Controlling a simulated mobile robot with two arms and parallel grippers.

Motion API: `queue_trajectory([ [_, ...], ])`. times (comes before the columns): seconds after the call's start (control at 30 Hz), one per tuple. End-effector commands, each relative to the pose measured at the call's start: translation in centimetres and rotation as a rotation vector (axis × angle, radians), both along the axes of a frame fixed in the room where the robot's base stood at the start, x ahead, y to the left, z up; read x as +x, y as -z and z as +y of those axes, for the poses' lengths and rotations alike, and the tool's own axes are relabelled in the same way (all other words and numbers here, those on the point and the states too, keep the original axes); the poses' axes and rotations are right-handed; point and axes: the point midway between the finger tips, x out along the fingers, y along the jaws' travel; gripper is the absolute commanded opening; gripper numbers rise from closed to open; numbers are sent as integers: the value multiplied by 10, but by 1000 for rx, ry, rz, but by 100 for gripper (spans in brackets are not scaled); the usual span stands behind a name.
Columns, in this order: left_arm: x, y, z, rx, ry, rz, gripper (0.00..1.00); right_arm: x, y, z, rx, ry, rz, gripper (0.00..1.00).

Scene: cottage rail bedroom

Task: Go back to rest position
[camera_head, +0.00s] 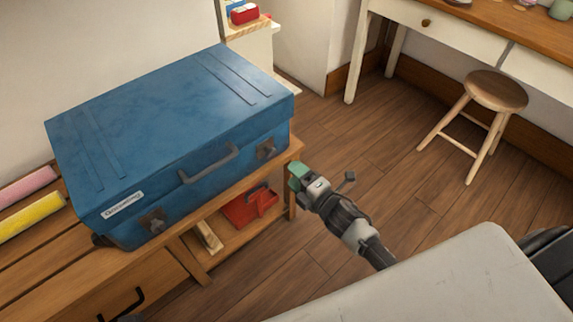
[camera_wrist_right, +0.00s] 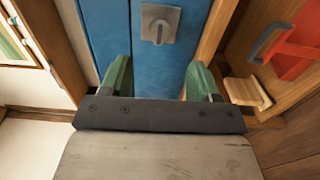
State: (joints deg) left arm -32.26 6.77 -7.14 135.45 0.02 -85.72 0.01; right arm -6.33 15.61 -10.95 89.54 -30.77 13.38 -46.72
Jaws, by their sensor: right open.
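A blue suitcase (camera_head: 175,120) lies flat with its lid closed on a wooden bench (camera_head: 60,260). Its grey carry handle (camera_head: 212,165) and two latches face the front, with a white label near the left corner. My right gripper (camera_head: 297,178), with green fingers, is just in front of the bench's right end, to the right of the suitcase. In the right wrist view the open fingers (camera_wrist_right: 158,80) have nothing between them. The suitcase's blue side and a latch (camera_wrist_right: 159,23) show ahead of them. My left gripper does not show.
A red box (camera_head: 248,208) sits on the bench's lower shelf beside a light wooden piece (camera_head: 209,236). Pink and yellow rolls (camera_head: 28,216) lie left of the suitcase. A wooden stool (camera_head: 497,90) stands by a white desk (camera_head: 400,14). The floor between bench and stool is clear.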

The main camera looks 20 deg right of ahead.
Motion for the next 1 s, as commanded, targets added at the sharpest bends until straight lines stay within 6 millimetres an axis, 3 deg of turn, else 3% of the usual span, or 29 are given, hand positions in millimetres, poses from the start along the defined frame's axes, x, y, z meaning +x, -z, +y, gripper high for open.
queue_trajectory([
  [0.67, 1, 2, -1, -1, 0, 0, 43, -6, 0, -2, 12, 11, 12, 62],
  [0.87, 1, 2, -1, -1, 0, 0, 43, -20, 3, -12, 185, 175, 186, 62],
  [1.0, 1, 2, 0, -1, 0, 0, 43, -48, 10, -21, 408, 375, 407, 62],
])
